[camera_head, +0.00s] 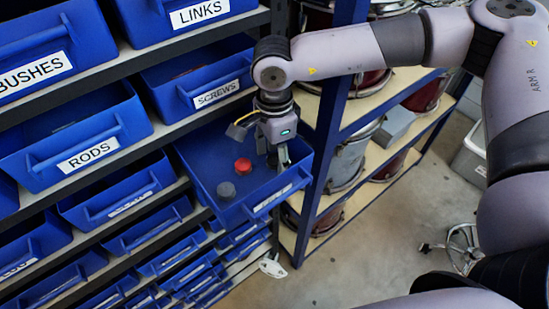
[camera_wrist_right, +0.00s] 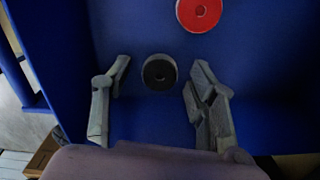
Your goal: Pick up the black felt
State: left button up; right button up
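The black felt (camera_wrist_right: 160,76) is a small round disc with a hole in the blue drawer (camera_head: 205,160). In the right wrist view it lies between the two spread fingers, with a gap on each side. My right gripper (camera_head: 262,143) is open and reaches down into the drawer; it also shows in the wrist view (camera_wrist_right: 162,64). In the head view the gripper seems to hide the black felt. My left gripper is not in view.
A red felt (camera_head: 243,165) and a grey disc (camera_head: 226,190) lie in the same drawer. The drawer's walls surround the gripper. The SCREWS bin (camera_head: 198,82) is just above. A blue rack post (camera_head: 330,110) stands to the right.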

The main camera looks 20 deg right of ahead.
jog(key=c, duration=0.7)
jog(key=shift+r, duration=0.15)
